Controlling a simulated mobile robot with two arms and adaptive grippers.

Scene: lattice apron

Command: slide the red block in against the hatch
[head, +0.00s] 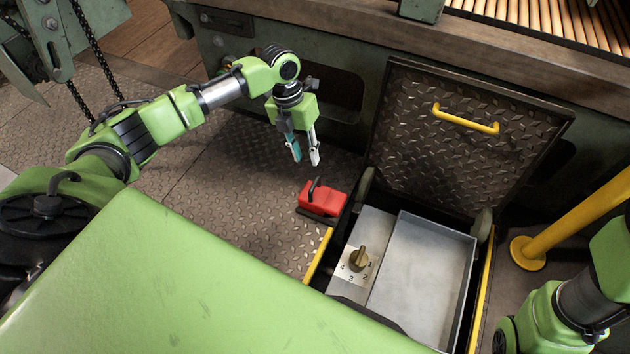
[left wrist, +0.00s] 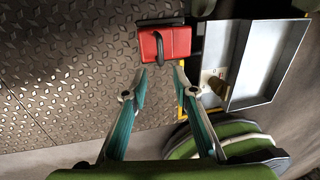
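The red block (head: 322,197) has a black handle on top and a dark base. It lies on the diamond-plate floor at the back left corner of the hatch opening. The hatch lid (head: 470,150), a dark tread plate with a yellow handle, stands raised to the block's right. I cannot tell whether block and hatch touch. My left gripper (head: 304,160) is open and empty, pointing down above and behind the block in the head view. In the left wrist view the block (left wrist: 176,44) shows just beyond the parted fingertips (left wrist: 159,80). My right gripper is out of view.
The open hatch pit holds a grey metal tray (head: 425,280) and a numbered panel with a brass knob (head: 359,259). Yellow edging (head: 318,258) lines the pit. A yellow post (head: 575,225) stands at right. Floor left of the block is clear.

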